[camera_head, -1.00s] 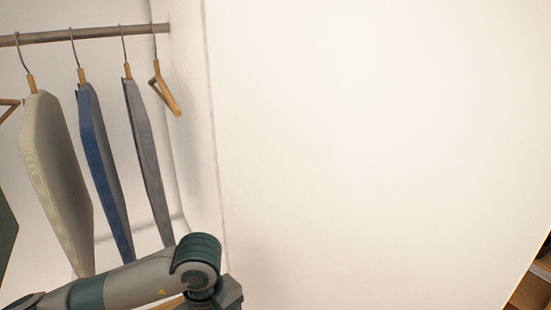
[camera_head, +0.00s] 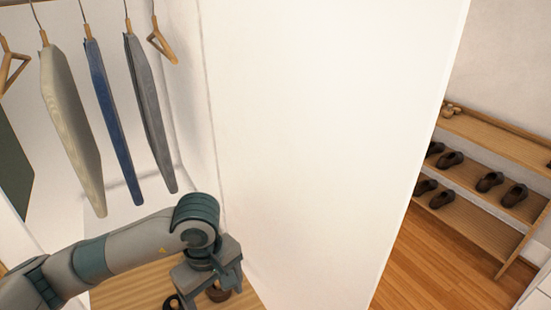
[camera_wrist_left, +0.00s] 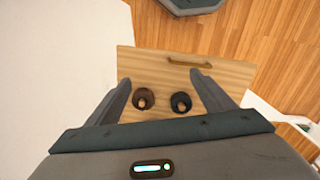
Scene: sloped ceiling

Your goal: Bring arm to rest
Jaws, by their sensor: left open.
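My left arm (camera_head: 140,245) comes in from the left in the head view and bends down at the wrist. My left gripper (camera_wrist_left: 161,76) is open, with its two fingers spread and nothing between them in the left wrist view. Its fingers point down toward a wooden drawer front or board (camera_wrist_left: 215,72) with a handle. Two small dark round objects (camera_wrist_left: 143,98) (camera_wrist_left: 181,102) lie on the wood beneath and between the fingers. In the head view the gripper's body hides part of that wood. My right gripper is not seen.
A rod holds several hanging clothes, including a beige (camera_head: 75,130), a blue (camera_head: 112,110) and a grey one (camera_head: 150,110). An empty hanger (camera_head: 160,40) hangs beside them. A tall white panel (camera_head: 310,120) stands right of my arm. A shoe rack (camera_head: 475,135) is at the far right.

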